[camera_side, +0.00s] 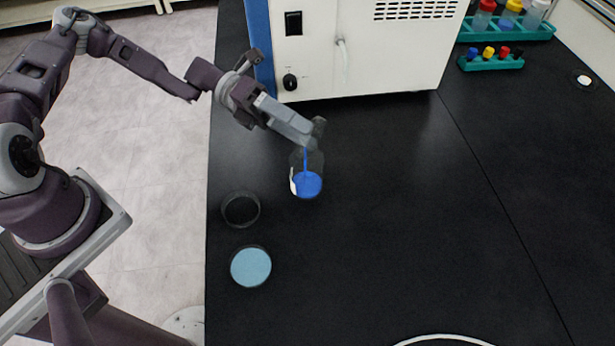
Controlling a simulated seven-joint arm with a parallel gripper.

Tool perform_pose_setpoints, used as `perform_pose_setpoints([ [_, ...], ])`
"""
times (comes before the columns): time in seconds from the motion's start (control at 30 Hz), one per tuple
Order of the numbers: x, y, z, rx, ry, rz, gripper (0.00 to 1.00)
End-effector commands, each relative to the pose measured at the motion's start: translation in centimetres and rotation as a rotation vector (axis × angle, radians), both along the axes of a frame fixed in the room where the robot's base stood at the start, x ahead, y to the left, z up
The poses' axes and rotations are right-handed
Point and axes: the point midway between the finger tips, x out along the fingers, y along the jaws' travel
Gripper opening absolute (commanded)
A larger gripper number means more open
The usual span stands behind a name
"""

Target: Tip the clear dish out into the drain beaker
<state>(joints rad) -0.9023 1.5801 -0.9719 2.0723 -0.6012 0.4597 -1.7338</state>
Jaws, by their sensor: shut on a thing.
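The clear drain beaker (293,183) stands on the black bench below the white machine, with a white patch on its left side. Deep blue liquid (308,185) lies in its bottom. My gripper (311,143) is shut just above the beaker's mouth, on a small greyish see-through thing (319,126) that looks like the clear dish, steeply tilted. The fingers partly hide it. A thin blue streak (305,163), which looks like a falling stream, runs from below the fingers to the blue liquid.
A round see-through dish or lid (240,210) and a dish of pale blue material (250,266) lie left of the beaker. The white machine (360,55) stands close behind my gripper. Teal racks (490,63) are at the back right. The bench's middle right is clear.

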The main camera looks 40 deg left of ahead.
Motion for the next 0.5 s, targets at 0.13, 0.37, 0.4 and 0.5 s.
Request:
perform_pose_setpoints([
  [0.13, 0.01, 0.05, -0.02, -0.01, 0.0, 0.0, 0.2],
  [0.37, 0.0, 0.11, -0.02, -0.025, 0.0, 0.001, 0.2],
  [0.4, 0.0, 0.12, -0.02, -0.027, 0.0, 0.001, 0.2],
  [0.5, 0.02, 0.16, -0.04, -0.034, -0.001, 0.001, 0.2],
])
